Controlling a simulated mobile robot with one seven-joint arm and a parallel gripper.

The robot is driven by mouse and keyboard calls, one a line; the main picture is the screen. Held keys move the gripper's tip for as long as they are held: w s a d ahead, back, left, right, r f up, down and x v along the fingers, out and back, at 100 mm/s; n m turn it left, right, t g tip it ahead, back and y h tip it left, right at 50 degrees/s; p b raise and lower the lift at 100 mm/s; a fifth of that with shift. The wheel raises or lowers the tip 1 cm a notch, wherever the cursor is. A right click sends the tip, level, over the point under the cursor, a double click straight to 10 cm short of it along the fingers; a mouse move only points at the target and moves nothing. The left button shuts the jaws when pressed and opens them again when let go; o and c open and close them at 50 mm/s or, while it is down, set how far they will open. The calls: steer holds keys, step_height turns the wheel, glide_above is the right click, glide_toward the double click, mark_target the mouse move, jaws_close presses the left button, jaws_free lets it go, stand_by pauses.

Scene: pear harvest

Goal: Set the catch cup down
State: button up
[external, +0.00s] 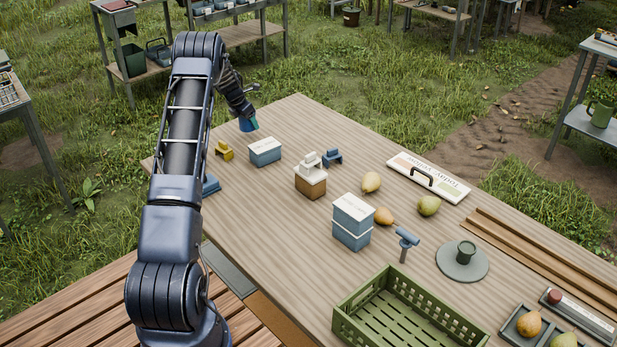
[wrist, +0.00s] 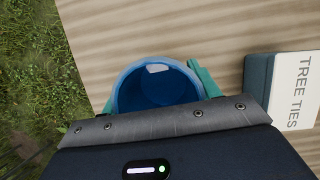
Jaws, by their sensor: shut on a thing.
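The blue catch cup (wrist: 157,88) is in the wrist view, mouth towards the camera, between the two green fingers of my gripper (wrist: 152,90). The gripper is shut on it. In the external view the cup (external: 246,125) shows as a small blue shape at the far left end of the wooden table (external: 300,115), under my gripper (external: 250,119). I cannot tell whether the cup's bottom touches the table. The lower part of the cup is hidden by my gripper in the wrist view.
A blue box marked TREE TIES (wrist: 295,90) stands right of the cup; it also shows in the external view (external: 265,156). A yellow object (external: 224,150) is nearby. A green crate (external: 385,310), pears (external: 371,182) and more boxes (external: 352,228) stand farther along. The table edge and grass are close to the cup.

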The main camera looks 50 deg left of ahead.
mark_target(249, 129)
steer(key=shift+f, duration=2)
steer(key=shift+f, duration=0.1)
steer(key=o, duration=1)
steer(key=shift+c, duration=0.2)
steer(key=v, duration=1.2)
